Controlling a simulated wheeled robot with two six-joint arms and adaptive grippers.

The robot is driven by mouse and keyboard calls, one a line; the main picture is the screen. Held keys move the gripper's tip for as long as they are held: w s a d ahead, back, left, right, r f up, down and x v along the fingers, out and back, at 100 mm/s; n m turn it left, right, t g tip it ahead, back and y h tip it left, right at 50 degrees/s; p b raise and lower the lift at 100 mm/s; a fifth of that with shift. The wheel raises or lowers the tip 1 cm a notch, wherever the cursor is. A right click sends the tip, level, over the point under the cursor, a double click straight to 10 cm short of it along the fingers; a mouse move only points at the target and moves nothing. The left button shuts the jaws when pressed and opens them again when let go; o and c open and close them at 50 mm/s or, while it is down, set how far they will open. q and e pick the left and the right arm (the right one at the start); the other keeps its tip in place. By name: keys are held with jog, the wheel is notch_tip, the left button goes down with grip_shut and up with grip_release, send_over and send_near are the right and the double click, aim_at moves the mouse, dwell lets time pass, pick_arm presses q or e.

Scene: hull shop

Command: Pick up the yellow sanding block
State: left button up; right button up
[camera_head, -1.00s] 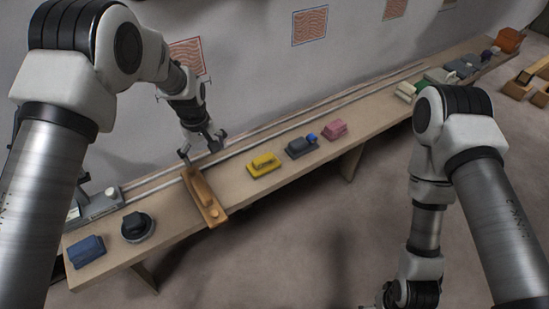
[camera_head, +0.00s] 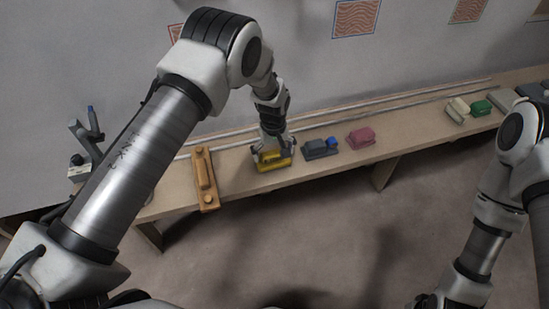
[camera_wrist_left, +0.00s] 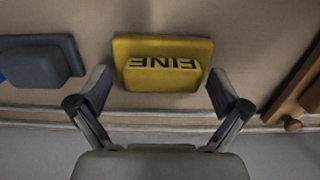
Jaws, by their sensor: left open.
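The yellow sanding block (camera_head: 274,163) lies on the long wooden bench. In the left wrist view the block (camera_wrist_left: 162,50) shows dark lettering that reads "FINE" upside down. My left gripper (camera_head: 272,150) is directly over the block in the head view and hides part of it. In the left wrist view my left gripper (camera_wrist_left: 158,92) is open, with one finger on each side of the block's near edge and nothing between the tips. My right arm (camera_head: 485,230) is at the right edge, and its gripper is mostly cut off at the bottom.
A wooden plane-like tool (camera_head: 205,180) stands left of the block. A dark grey block with a blue part (camera_head: 320,149) and a pink block (camera_head: 360,138) lie to its right. Rails (camera_head: 400,106) run along the bench's wall side.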

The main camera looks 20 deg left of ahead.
aim_at(273, 152)
pick_arm(q)
jog(key=shift+a, duration=0.15)
jog(key=c, duration=1.1)
jog(key=shift+c, duration=0.2)
jog(key=shift+r, duration=0.55)
notch_tip(273, 152, up, 3)
jog(key=shift+f, duration=0.2)
jog(key=s+r+b, duration=0.1)
jog(key=s, duration=1.5)
jog(key=shift+r, duration=0.15)
